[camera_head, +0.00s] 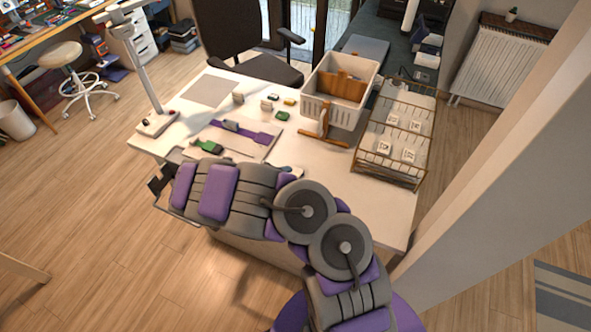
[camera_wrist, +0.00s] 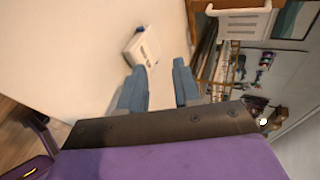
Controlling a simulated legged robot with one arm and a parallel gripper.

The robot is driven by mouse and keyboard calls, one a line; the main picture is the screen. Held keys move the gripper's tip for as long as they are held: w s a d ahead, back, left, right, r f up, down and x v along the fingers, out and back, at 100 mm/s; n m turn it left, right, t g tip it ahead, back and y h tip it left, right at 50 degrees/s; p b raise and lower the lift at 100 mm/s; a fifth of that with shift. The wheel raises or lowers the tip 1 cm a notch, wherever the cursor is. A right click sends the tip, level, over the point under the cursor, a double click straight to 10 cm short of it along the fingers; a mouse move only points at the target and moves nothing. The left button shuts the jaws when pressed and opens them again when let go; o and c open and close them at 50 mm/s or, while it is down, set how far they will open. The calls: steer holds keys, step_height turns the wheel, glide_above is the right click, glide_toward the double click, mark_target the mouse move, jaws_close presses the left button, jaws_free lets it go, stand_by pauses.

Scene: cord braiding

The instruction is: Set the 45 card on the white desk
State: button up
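The white desk (camera_head: 320,180) stands in front of me in the head view; its pale top (camera_wrist: 80,55) fills the left of the wrist view. Several small white cards (camera_head: 409,155) sit in a wire rack at the desk's right side. Their markings are too small to read, so I cannot tell which is the 45 card. My gripper (camera_head: 158,186) is at the desk's left front edge, far from the rack. In the wrist view my gripper (camera_wrist: 158,72) has its two blue-grey fingers apart, with nothing held between them. A white block-like object (camera_wrist: 143,46) lies beyond the fingertips.
The wire rack (camera_head: 428,131) and a white crate (camera_head: 313,109) occupy the desk's right side. A wooden stand (camera_head: 325,130), a purple strip (camera_head: 258,136), small blocks and a lamp (camera_head: 157,123) are also on the desk. The front right desktop is clear.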

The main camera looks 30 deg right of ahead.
steer(key=p+v, duration=0.2)
steer(key=v, duration=0.1)
steer(key=shift+r, duration=0.1)
steer(key=shift+s+a+p, duration=0.15)
steer(key=shift+a+p, duration=0.1)
steer(key=shift+p, duration=0.2)
step_height(320, 180, up, 8)
steer(key=a+p, duration=0.2)
steer(key=p, duration=0.5)
steer(key=shift+s+a+f+p, duration=0.25)
steer(key=shift+s+p, duration=0.15)
steer(key=shift+s, duration=0.1)
